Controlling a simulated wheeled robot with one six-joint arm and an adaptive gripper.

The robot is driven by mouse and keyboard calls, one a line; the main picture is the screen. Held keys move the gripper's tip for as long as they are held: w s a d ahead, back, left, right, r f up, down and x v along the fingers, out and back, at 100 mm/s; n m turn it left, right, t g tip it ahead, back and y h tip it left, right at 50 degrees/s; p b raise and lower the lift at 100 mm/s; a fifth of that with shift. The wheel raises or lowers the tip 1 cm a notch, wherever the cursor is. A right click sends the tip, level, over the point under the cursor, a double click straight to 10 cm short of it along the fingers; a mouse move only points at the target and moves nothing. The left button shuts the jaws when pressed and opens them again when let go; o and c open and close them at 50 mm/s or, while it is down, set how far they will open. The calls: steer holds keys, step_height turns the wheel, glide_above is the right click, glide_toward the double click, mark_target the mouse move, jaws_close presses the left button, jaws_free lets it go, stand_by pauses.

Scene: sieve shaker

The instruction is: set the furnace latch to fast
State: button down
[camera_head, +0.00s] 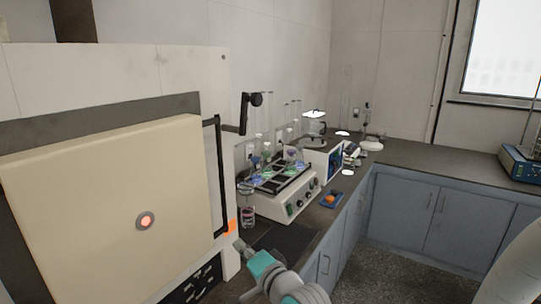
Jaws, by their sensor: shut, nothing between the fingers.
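The furnace (190,62) is a large cream box at the left, and its door (100,190) looks closed, with a glowing red-orange spot in it. A black latch lever (244,115) with a round knob sticks out from the furnace's right side, its arm upright. A long black bar (219,175) runs down the door's right edge. My gripper (239,244) is shut and empty, low beside the furnace's lower right corner. It is well below the latch lever and apart from it. Its fingertips are small and partly hard to make out.
An orange patch (232,226) shows at the furnace's lower right edge, close above my gripper. Blue cabinets (400,215) line the counter; the floor (385,278) is clear.

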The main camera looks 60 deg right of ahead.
steer(key=d+r+m, duration=0.2)
steer(key=d+r, duration=0.3)
steer(key=r, duration=0.4)
steer(key=d+r+m, duration=0.1)
steer(key=d+r, duration=0.4)
steer(key=r, duration=0.4)
steer(key=s+d+r+m+h, duration=0.1)
steer(key=s+r, duration=0.3)
steer(key=r, duration=0.4)
steer(key=s+d+r+m+h, duration=0.1)
steer(key=s+d+r, duration=0.2)
steer(key=r, duration=0.5)
steer(key=shift+s+m, duration=0.4)
steer(key=shift+s, duration=0.1)
steer(key=shift+r, duration=0.1)
steer(key=w, duration=0.9)
steer(key=shift+w+d, duration=0.15)
steer(key=shift+w, duration=0.1)
